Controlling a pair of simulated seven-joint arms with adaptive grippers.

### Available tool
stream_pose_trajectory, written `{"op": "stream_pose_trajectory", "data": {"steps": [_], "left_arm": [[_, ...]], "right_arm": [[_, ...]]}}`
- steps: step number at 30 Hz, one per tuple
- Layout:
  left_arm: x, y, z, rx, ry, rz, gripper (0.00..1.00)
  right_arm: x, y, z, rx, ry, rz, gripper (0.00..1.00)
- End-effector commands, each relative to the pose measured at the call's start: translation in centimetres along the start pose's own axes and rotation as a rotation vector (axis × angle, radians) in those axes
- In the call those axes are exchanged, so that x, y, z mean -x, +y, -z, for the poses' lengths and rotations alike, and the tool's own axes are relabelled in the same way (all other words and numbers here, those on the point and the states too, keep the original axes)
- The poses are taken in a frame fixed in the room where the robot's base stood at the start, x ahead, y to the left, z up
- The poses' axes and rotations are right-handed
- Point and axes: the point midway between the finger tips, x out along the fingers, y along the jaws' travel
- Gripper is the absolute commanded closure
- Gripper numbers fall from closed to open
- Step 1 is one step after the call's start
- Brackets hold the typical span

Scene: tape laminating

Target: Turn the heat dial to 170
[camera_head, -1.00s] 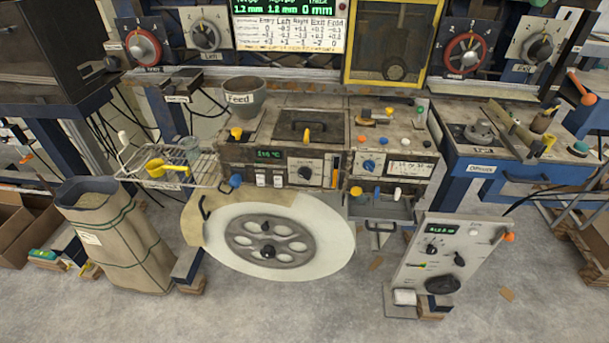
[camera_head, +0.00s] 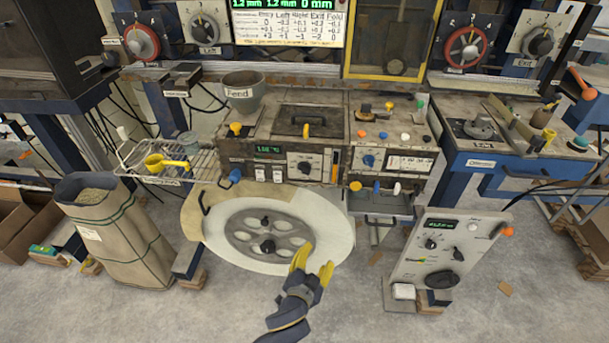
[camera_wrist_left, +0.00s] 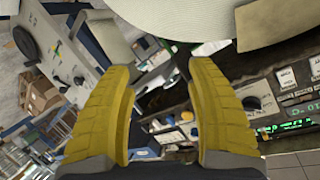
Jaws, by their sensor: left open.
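The heat dial (camera_head: 305,168) is a black knob on a pale plate on the front of the middle machine. It sits right of a green temperature display (camera_head: 268,149), whose digits are too small to read surely. In the left wrist view the dial (camera_wrist_left: 251,103) lies right of the fingers, beside green lit digits. My left gripper (camera_head: 313,262) has yellow fingers and is open and empty. It is in front of and below the dial, near the right front edge of the round white table, apart from the dial. My right gripper is not in view.
The round white table (camera_head: 325,225) with a grey spoked wheel lies below the machine. A tilted control box (camera_head: 440,255) with knobs stands at right. A wire rack with a yellow scoop (camera_head: 165,163) is at left. Coloured knobs and an open drawer (camera_head: 385,203) lie right of the dial.

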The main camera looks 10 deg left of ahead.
Motion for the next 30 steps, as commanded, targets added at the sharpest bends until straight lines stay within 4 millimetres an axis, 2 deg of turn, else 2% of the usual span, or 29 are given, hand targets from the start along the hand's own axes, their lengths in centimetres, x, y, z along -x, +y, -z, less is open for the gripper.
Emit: {"op": "stream_pose_trajectory", "data": {"steps": [1,3,6,9,13,17,23,30], "left_arm": [[0.9,-2.1,3.2,0.001,0.044,0.045,0.43],[2.4,-4.6,6.6,0.004,0.089,0.104,0.43],[4.6,-7.9,10.2,0.016,0.136,0.183,0.43],[6.7,-10.6,12.5,0.032,0.165,0.251,0.43],[8.5,-13.4,13.8,0.052,0.172,0.325,0.43],[8.4,-13.9,13.1,0.067,0.144,0.348,0.43],[6.9,-14.4,13.3,0.076,0.147,0.346,0.43],[3.3,-15.8,13.8,0.073,0.147,0.347,0.43]], "right_arm": [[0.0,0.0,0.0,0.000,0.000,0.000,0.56],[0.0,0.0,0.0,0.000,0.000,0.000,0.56],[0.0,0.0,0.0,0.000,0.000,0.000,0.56],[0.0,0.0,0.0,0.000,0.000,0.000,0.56],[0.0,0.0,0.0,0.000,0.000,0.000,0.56],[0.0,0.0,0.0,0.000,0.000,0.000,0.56],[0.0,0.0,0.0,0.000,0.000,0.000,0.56],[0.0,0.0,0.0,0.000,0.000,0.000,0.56]]}}
